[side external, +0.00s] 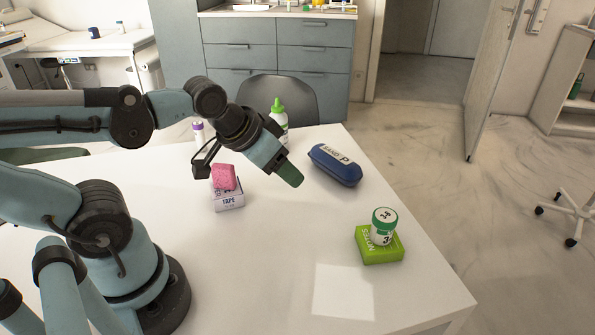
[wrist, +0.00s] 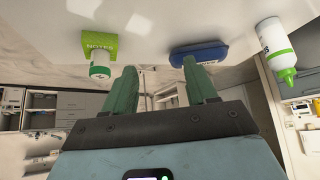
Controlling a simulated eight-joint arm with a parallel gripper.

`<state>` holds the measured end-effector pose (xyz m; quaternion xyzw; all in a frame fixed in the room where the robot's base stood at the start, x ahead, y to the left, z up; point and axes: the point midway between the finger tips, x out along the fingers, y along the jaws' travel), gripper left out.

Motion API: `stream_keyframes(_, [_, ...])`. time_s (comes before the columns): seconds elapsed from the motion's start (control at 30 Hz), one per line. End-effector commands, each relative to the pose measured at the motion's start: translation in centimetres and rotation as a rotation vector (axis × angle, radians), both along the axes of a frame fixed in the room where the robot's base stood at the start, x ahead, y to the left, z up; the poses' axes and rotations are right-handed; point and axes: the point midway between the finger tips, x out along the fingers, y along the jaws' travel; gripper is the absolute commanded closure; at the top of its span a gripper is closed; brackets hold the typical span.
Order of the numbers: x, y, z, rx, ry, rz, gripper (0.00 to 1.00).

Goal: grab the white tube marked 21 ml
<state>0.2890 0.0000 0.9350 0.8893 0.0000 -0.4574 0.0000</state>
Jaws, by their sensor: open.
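A small white container with a purple cap (side external: 198,131) stands on the table behind my arm, partly hidden by it. A white bottle with a green nozzle cap (side external: 280,120) stands at the table's back edge; it also shows at the right of the wrist view (wrist: 275,48). I cannot read 21 ml on either, so I cannot tell which is the tube. My gripper (side external: 291,176) is above the table, in front of the bottle and left of the blue case. In the wrist view my gripper (wrist: 161,82) has its green fingers apart with nothing between them.
A blue case (side external: 335,165) lies to the right. A white jar with a green lid (side external: 383,227) stands on a green notes box (side external: 378,246) near the right edge. A pink block (side external: 223,177) sits on a tape box (side external: 228,199). The front table (side external: 265,270) is clear.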

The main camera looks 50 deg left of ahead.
Motion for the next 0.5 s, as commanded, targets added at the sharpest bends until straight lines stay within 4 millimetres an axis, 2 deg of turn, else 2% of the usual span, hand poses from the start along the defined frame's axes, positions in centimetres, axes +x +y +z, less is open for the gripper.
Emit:
stream_keyframes(0.33, [0.1, 0.2, 0.0, 0.002, 0.004, 0.013, 0.37])
stream_keyframes(0.43, [0.6, 1.3, 0.0, 0.013, 0.021, 0.071, 0.37])
stream_keyframes(0.5, [1.2, 2.8, -0.1, 0.027, 0.042, 0.147, 0.37])
